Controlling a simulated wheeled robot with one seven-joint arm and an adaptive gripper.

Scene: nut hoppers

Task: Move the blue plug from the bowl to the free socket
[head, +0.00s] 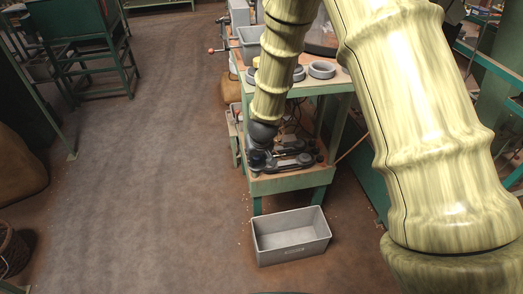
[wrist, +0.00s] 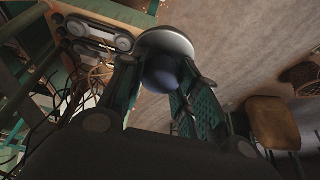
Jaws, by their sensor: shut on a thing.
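In the wrist view my gripper (wrist: 160,68) has its two green, perforated fingers on either side of a dark blue rounded thing, which looks like the blue plug (wrist: 163,76). The fingers are shut on it. A grey, rounded, bowl-like shape (wrist: 168,40) lies just beyond the plug; I cannot tell whether they touch. In the head view my gripper (head: 257,157) is a dark shape at the near left corner of the green bench (head: 292,182). The plug cannot be made out there. I cannot pick out the free socket for certain.
Dark fixtures (head: 298,161) sit on the bench's near end, close to my gripper. Grey rings (head: 322,69) stand on the bench top farther back. A grey open bin (head: 291,253) is on the floor in front.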

